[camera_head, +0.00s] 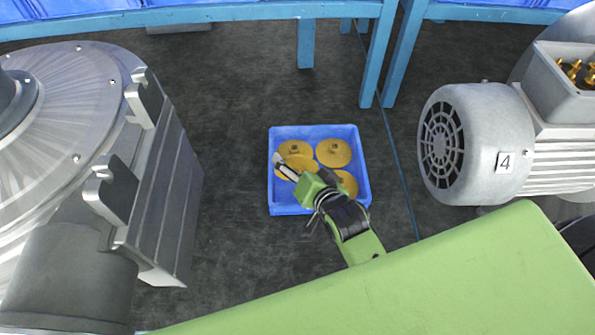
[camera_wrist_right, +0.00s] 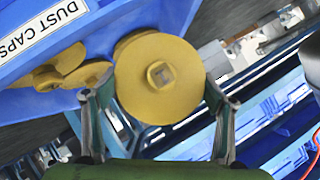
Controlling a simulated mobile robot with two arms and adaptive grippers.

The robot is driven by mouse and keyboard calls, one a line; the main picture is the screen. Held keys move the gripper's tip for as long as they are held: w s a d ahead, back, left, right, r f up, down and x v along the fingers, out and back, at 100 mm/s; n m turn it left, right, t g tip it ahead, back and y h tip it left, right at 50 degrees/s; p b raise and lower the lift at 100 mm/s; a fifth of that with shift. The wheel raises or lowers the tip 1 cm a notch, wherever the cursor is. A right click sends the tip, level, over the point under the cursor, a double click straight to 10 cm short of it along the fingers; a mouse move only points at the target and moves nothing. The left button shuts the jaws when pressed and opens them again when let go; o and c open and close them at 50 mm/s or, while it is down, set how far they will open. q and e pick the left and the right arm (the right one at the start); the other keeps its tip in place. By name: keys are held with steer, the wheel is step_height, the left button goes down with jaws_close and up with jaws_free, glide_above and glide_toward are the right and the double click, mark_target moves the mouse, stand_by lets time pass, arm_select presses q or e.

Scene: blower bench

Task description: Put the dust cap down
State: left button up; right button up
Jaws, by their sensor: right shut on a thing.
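My right gripper (camera_head: 304,172) is over the blue bin (camera_head: 318,131), shut on a round yellow dust cap (camera_head: 301,162). In the right wrist view the held dust cap (camera_wrist_right: 160,78) sits between the two fingers of the right gripper (camera_wrist_right: 152,95), its square centre hub facing the camera. Other yellow dust caps show in the bin, one at the upper right (camera_head: 334,152) and one at the lower right (camera_head: 347,183). I cannot tell whether the held cap touches those below. My left gripper is not in view.
The bin carries a white "DUST CAPS" label (camera_wrist_right: 40,28). A large grey blower housing (camera_head: 75,110) stands at left, and a grey motor marked 4 (camera_head: 475,145) at right. Dark floor (camera_head: 235,110) surrounds the bin. Blue frame legs (camera_head: 390,60) stand behind.

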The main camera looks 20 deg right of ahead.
steer(key=shift+w+f, duration=0.2)
steer(key=shift+w+f+p, duration=0.15)
steer(key=shift+f+p, duration=0.15)
steer(key=shift+f, duration=1.45)
steer(key=shift+f, duration=0.25)
steer(key=o, duration=1.2)
